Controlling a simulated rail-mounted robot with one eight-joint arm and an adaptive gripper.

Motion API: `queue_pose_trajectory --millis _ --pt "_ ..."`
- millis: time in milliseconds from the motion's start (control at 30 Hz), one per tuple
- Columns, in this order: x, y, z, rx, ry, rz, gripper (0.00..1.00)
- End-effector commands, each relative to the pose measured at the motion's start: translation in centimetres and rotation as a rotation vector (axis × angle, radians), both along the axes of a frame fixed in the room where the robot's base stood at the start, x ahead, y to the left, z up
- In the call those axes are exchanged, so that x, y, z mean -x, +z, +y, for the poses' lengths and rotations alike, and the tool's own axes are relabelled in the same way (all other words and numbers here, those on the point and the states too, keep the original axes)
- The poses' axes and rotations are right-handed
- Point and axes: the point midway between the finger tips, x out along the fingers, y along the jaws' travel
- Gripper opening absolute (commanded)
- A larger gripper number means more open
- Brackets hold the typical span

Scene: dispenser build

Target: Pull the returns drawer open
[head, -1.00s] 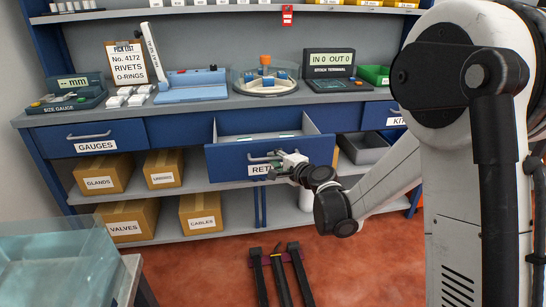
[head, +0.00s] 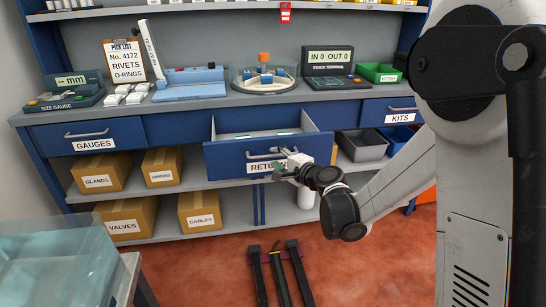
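The returns drawer (head: 228,158) is the blue middle drawer under the counter in the head view. It stands pulled out, with its grey interior showing and a few small green items inside. Its label is partly hidden behind my gripper. My gripper (head: 282,167) is at the right part of the drawer front, beside and slightly below the handle (head: 284,152). The fingers are small and overlap the drawer front, so I cannot tell whether they touch the handle or how far apart they are.
The closed gauges drawer (head: 92,134) is at left and the kits drawer (head: 395,111) at right. Boxes and a grey bin (head: 362,146) sit on the shelf below. The counter (head: 215,107) carries several devices. A dark floor stand (head: 281,272) lies in front; a clear case (head: 60,260) is at lower left.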

Motion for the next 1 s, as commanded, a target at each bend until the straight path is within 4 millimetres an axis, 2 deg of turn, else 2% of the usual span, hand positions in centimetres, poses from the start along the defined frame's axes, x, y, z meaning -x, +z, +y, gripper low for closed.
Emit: queue_pose_trajectory --millis 200,400,600,1000 --pt "3.8 0.9 -2.5 0.0 -0.002 0.0 0.28" --pt "6.3 1.4 -4.2 0.0 -0.001 0.0 0.28" --pt "7.4 1.7 -5.0 0.0 -0.001 0.0 0.28" --pt "7.6 1.8 -5.0 0.008 0.002 0.0 0.28"
